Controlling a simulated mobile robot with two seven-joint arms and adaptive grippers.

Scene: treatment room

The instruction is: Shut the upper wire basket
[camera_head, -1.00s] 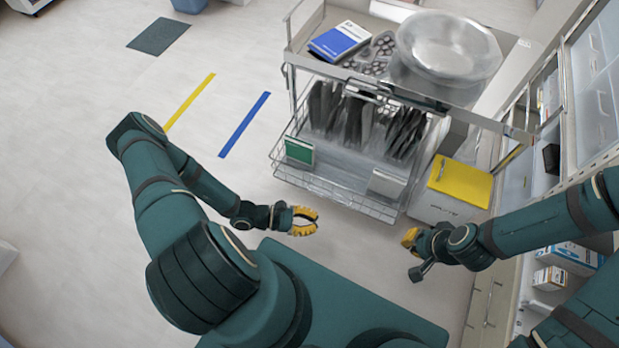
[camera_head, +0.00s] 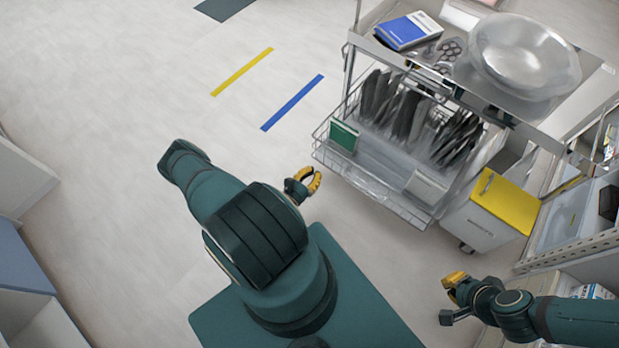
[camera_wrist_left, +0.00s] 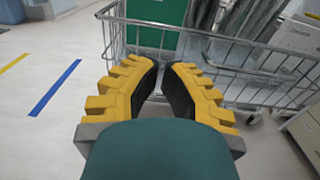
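The wire basket (camera_head: 372,190) is pulled out from the front of the metal trolley (camera_head: 352,62). It holds several dark pouches, a green box (camera_head: 343,137) and a pale box (camera_head: 427,186). I see only this one basket. My left gripper (camera_head: 315,180) is open and empty, left of the basket's front left corner and apart from it in the head view. In the left wrist view the basket's wires (camera_wrist_left: 225,55) stand just beyond the parted fingers (camera_wrist_left: 162,66). My right gripper (camera_head: 450,295) is low at the right, away from the basket; its finger gap is unclear.
A white bin with a yellow lid (camera_head: 507,206) stands right of the basket. A clear bowl (camera_head: 525,55) and a blue book (camera_head: 408,30) are on the trolley top. Shelving (camera_head: 585,220) lines the right side. Floor left of the trolley is clear, with yellow and blue stripes.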

